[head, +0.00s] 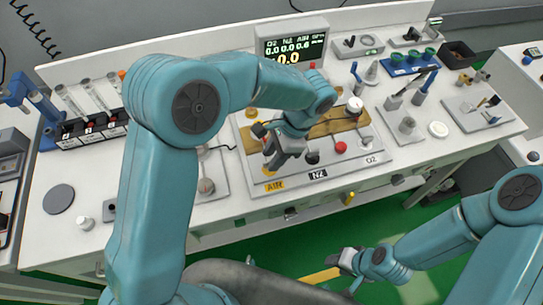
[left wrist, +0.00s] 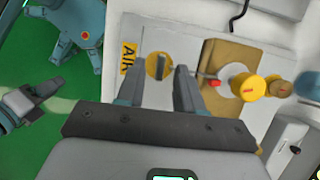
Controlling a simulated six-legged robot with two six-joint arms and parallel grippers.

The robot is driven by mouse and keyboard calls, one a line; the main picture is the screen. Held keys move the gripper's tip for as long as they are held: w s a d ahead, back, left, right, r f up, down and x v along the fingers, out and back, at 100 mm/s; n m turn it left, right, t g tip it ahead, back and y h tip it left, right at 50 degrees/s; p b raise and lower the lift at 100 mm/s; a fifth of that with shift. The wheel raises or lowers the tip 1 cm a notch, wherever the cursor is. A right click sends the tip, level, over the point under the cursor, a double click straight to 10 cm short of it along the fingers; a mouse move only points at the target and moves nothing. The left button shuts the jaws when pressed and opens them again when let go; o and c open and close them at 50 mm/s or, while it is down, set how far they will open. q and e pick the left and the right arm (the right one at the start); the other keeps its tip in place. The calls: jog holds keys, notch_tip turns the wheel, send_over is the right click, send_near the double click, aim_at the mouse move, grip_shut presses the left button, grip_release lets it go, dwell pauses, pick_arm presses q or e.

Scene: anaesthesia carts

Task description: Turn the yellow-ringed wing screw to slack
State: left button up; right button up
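The yellow-ringed wing screw (left wrist: 158,66) shows in the left wrist view as a yellow disc with a dark grey wing across it, beside the yellow AIR label (left wrist: 129,58). My left gripper (left wrist: 160,72) is open, with one finger on each side of the screw in that view. I see a gap between each finger and the wing; whether the tips reach its depth I cannot tell. In the head view my left gripper (head: 275,158) is over the panel's left part and mostly hides the screw. My right gripper (head: 341,262) is low, away from the bench; its opening is unclear.
A yellow knob (left wrist: 248,87) with a red mark stands right of the fingers on a brass-coloured block. A red knob (head: 341,147) and a black knob (head: 312,157) are on the same panel. A display (head: 291,45) stands behind.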

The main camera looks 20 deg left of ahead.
pick_arm(q)
jog(key=shift+s+a+f, duration=0.15)
jog(key=shift+a+f, duration=0.1)
jog(key=shift+f, duration=0.55)
jog(key=c, duration=0.3)
grip_shut()
